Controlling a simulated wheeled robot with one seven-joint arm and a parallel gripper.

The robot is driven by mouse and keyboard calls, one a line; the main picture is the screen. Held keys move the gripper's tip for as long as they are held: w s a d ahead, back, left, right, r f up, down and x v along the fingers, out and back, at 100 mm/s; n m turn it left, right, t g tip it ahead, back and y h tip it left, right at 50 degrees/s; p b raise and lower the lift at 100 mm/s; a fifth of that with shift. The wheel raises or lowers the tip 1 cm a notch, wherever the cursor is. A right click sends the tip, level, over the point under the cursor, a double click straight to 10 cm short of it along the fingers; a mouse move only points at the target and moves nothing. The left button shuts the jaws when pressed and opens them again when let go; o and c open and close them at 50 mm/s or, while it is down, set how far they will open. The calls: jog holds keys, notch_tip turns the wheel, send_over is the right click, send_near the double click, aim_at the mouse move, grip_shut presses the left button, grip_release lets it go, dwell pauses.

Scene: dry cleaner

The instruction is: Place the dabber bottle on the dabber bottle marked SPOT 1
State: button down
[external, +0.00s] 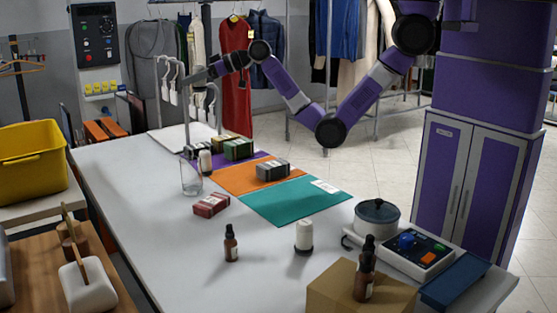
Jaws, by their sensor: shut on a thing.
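My gripper (190,79) is raised above the far left end of the white table, beside white hooks. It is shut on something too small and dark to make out. A brown bottle with a dark top (231,244) stands upright on the table at the front. Brown bottle shapes with dark tops (363,286) stand on a cardboard box (325,290) at the front edge, overlapping so that I cannot tell them fully apart. No SPOT 1 marking is readable. My gripper is far from all these bottles.
The table (135,225) holds a clear glass (191,180), a red box (211,205), a dark box (273,169) on coloured mats, a white spool-like thing (304,236), a lidded pot (377,216) and a control panel device (418,250). The front left of the table is clear.

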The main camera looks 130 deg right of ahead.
notch_tip(320, 180, down, 21)
jog(key=shift+a+p, duration=0.2)
jog(key=shift+p, duration=0.15)
dwell(0.3)
jog(key=shift+f, duration=0.15)
jog(key=c, duration=0.9)
grip_release()
